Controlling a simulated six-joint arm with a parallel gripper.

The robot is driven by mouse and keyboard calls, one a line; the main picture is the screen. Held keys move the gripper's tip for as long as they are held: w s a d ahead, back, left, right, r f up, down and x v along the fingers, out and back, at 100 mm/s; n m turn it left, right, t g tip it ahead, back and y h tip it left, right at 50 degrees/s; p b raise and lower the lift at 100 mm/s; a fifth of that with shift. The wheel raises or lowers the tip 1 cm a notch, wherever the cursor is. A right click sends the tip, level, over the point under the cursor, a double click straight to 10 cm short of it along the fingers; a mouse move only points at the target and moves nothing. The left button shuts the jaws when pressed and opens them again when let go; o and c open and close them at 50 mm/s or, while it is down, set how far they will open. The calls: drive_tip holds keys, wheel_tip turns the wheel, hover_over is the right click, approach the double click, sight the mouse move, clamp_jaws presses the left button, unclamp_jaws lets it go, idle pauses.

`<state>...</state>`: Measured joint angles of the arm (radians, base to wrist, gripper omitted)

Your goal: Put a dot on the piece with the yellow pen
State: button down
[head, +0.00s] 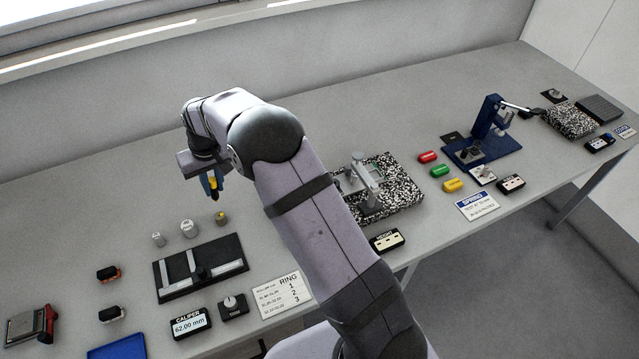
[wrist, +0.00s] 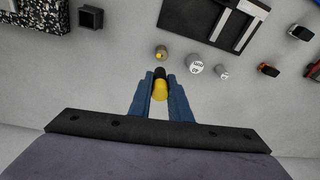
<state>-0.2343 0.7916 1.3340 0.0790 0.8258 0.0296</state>
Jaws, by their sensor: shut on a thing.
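My gripper (head: 211,186) is shut on a yellow pen (wrist: 160,90) with a black end. The pen (head: 213,183) points down above the bench, behind the caliper fixture. Three small cylindrical pieces stand on the bench near it. One is yellowish (head: 222,218), the nearest to the pen, and shows a yellow top in the wrist view (wrist: 161,53). A larger pale one (head: 189,229) also shows in the wrist view (wrist: 195,68). A smaller pale one (head: 158,239) is farther left. The pen appears apart from all of them.
A black caliper fixture (head: 172,284) lies in front of the pieces, with a readout (head: 190,323) of 62.00 mm. A ring card (head: 283,295) is to its right. A speckled block (head: 405,181) with a gauge stands beyond my arm. Bare bench lies behind the pieces.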

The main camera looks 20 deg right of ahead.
drive_tip(key=w+d+r+m+h, duration=0.1)
drive_tip(key=d+r+m, duration=0.15)
drive_tip(key=d, duration=0.85)
drive_tip(key=w+d+r+m+h, duration=0.15)
drive_tip(key=d+r, duration=0.25)
drive_tip(key=d, duration=0.6)
drive_tip(key=s+d+n, duration=0.3)
drive_tip(key=s+d, duration=0.6)
drive_tip(key=shift+s+d+f+n, duration=0.25)
drive_tip(key=shift+d+f+n, duration=0.1)
drive_tip(key=shift+d+n, duration=0.05)
drive_tip(key=shift+f+b, duration=0.1)
drive_tip(key=shift+b, duration=0.25)
wheel_tip(320, 180, down, 6)
drive_tip(key=b, duration=0.4)
drive_tip(key=shift+b, duration=0.35)
